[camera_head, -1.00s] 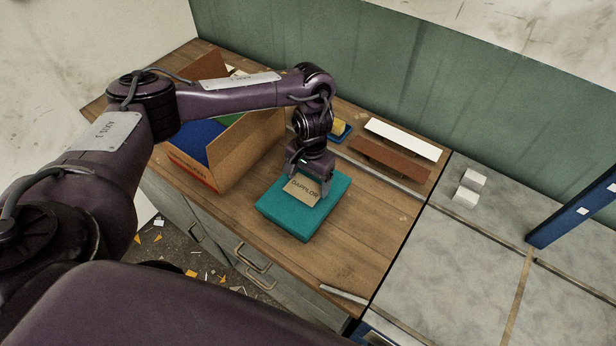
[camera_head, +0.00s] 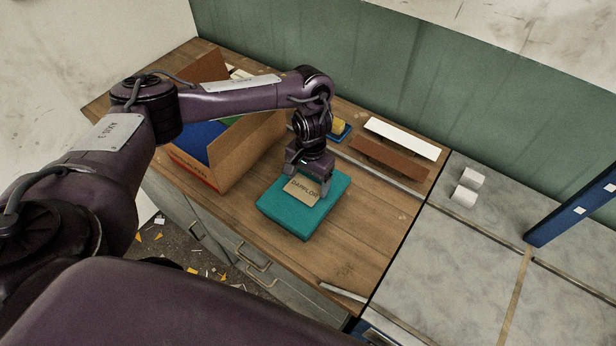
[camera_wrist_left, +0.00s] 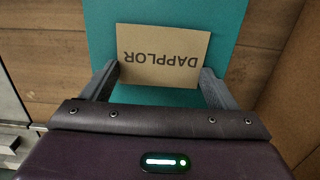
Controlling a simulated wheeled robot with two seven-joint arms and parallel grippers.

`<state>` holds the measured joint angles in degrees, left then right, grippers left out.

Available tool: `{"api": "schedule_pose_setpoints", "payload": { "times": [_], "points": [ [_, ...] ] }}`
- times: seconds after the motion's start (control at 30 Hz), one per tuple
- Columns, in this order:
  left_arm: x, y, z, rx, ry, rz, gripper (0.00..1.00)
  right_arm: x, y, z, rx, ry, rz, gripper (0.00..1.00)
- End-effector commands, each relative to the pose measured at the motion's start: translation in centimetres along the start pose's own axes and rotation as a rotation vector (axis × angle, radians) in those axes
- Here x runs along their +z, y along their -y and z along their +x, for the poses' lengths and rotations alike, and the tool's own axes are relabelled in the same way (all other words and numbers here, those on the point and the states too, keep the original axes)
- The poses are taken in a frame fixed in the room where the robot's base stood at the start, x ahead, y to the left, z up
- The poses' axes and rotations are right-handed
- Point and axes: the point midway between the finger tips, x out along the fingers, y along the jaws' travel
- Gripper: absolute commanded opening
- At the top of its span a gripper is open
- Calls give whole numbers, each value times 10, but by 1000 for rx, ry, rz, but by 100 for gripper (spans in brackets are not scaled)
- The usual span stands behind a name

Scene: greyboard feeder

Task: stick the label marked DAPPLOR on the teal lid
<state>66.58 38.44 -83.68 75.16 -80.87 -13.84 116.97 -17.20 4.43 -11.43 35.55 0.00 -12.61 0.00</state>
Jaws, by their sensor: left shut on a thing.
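The teal lid (camera_head: 297,220) lies flat on the wooden worktop in the head view; it also fills the upper middle of the left wrist view (camera_wrist_left: 225,15). The tan label marked DAPPLOR (camera_head: 301,191) is over the lid's upper part, and its print reads upside down in the left wrist view (camera_wrist_left: 162,54). My left gripper (camera_head: 306,180) is above the lid, with its fingers at the two sides of the label (camera_wrist_left: 158,85), shut on it. I cannot tell whether the label touches the lid. My right gripper is not in view.
An open cardboard box (camera_head: 243,150) with blue and green things inside stands left of the lid. A white strip (camera_head: 402,138) and a brown strip (camera_head: 389,158) lie behind at the right. Two white pieces (camera_head: 464,196) sit on the grey surface. Bare wood (camera_head: 350,250) lies right of the lid.

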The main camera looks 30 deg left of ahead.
Motion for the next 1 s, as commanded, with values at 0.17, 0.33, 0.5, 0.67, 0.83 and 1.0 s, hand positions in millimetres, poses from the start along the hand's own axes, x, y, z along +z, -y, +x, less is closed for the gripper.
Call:
{"api": "schedule_pose_setpoints", "payload": {
  "times": [0.17,0.33,0.5,0.67,0.83,1.0],
  "points": [
    [0,0,0,0,0,0,87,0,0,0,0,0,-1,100],
    [0,0,0,0,0,0,100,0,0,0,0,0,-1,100],
    [0,0,-1,0,-1,0,100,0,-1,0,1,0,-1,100],
    [-1,0,-19,0,-4,1,100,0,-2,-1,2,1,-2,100],
    [-2,1,-53,-1,-6,2,100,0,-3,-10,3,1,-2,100],
    [-1,0,-72,0,-3,1,100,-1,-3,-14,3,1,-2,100]
  ]
}}
